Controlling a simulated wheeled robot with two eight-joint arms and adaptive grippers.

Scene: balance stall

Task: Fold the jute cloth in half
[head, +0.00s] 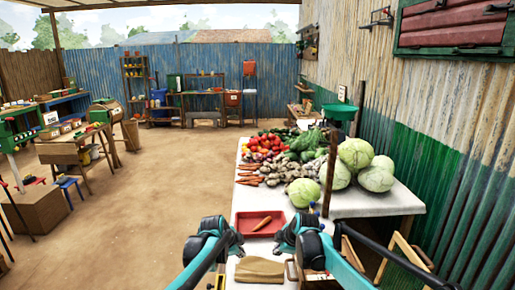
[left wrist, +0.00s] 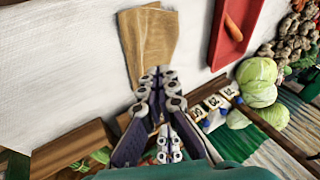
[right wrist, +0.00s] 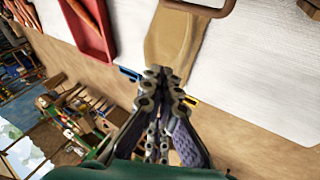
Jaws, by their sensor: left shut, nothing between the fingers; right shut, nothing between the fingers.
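The jute cloth (head: 258,272) is a small tan-brown piece lying on the white tabletop near its front edge. It also shows in the left wrist view (left wrist: 150,38) and in the right wrist view (right wrist: 172,45). A line runs along it, as if one layer lies over another with uneven edges. My left gripper (head: 236,246) is shut and empty, above the table to the left of the cloth. My right gripper (head: 280,244) is shut and empty, above the table at the cloth's right. In both wrist views the fingertips overlap the cloth's near end; I cannot tell whether they touch it.
A red tray (head: 275,217) with a carrot (head: 262,223) lies just beyond the cloth. Vegetables and cabbages (head: 355,153) fill the table's far part. A dark upright post (head: 330,170) rises near the cabbages. Wooden crate parts (head: 400,252) stand at the right front.

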